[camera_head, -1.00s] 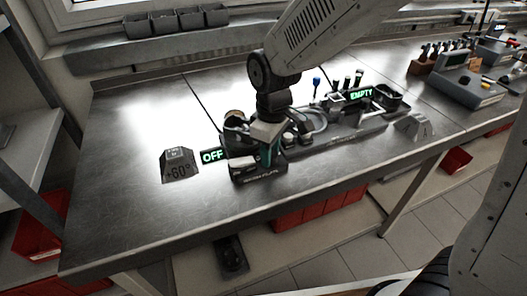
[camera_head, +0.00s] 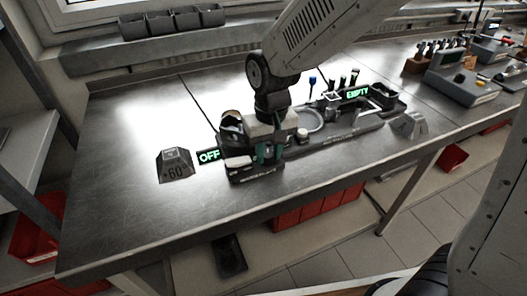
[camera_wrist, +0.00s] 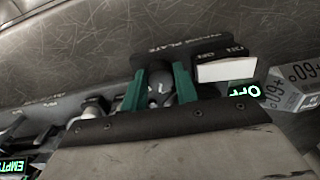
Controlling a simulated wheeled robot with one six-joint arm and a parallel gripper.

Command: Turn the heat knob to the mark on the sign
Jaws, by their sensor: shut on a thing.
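The heat knob (camera_wrist: 160,90) is a dark round knob with light marks on the front of a black plate unit (camera_wrist: 185,47). My gripper (camera_wrist: 160,76) is shut on the knob, with a green finger on each side of it. In the head view my gripper (camera_head: 271,153) points down at the unit, and its body hides the knob. The sign, a grey block (camera_head: 176,165) reading +60°, stands on the bench left of the unit; it also shows in the wrist view (camera_wrist: 296,90). The knob's exact pointer angle is hard to read.
A green-lit OFF display (camera_head: 209,156) stands between sign and unit. A white rocker switch (camera_wrist: 226,70) sits beside the knob. An EMPTY display (camera_head: 357,92), a tray with small parts and another grey block (camera_head: 409,124) lie to the right. The bench's left (camera_head: 115,200) is clear.

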